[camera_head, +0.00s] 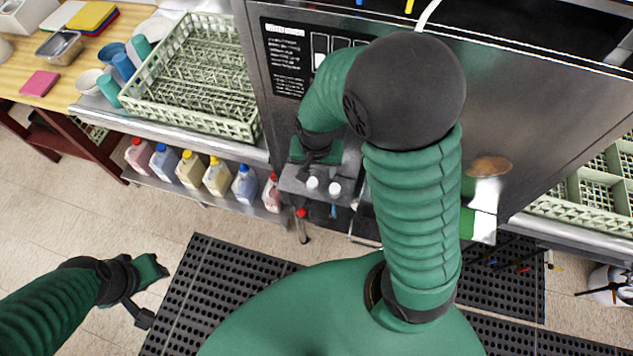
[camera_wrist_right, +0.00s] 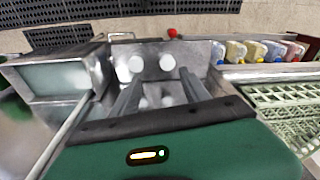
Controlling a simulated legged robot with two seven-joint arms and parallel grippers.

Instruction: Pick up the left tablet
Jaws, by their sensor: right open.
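Two small white round tablets stand side by side on a grey metal ledge (camera_head: 290,182) on the front of the steel machine. The left tablet (camera_head: 312,183) and the right tablet (camera_head: 335,189) show just below my right gripper (camera_head: 317,163) in the head view. In the right wrist view the order is reversed: the left tablet (camera_wrist_right: 167,62) is on the right, the other (camera_wrist_right: 136,64) on the left. There my right gripper (camera_wrist_right: 160,92) is open and empty, its fingers spread short of the tablets. My left gripper (camera_head: 152,294) hangs open and empty over the floor.
Several coloured jugs (camera_head: 190,170) stand on a low shelf left of the ledge. A green dish rack (camera_head: 190,85) sits on the counter above. The steel machine (camera_head: 490,110) rises close behind my right arm.

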